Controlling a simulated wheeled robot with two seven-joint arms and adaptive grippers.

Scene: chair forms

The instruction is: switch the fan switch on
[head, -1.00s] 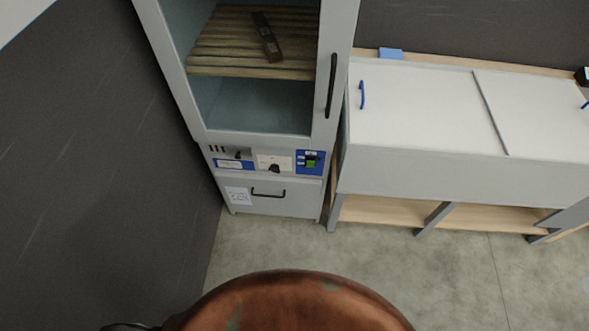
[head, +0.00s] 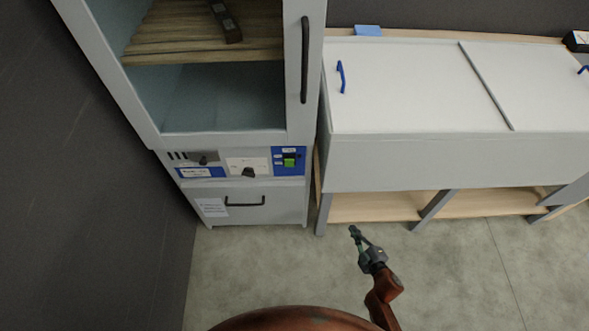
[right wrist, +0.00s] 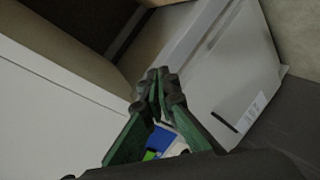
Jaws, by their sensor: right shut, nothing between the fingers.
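The grey cabinet's control panel shows in the head view. It has a green switch (head: 289,162) on a blue plate (head: 289,170), a dark knob (head: 248,172) on a white plate, and another dark knob (head: 207,160) at the left. The labels are too small to read, so I cannot tell which is the fan switch. My right gripper (head: 356,233) is shut and empty, right of and below the panel and apart from it. In the right wrist view, its closed fingers (right wrist: 157,78) partly cover the blue plate (right wrist: 161,139) and green switch (right wrist: 150,155). My left gripper is not in view.
The cabinet has a tall door with a black handle (head: 304,60) and a drawer with a dark handle (head: 245,202). A white bench box (head: 450,160) with blue handles stands right of it. A dark wall (head: 90,180) is at the left; the floor in front is open.

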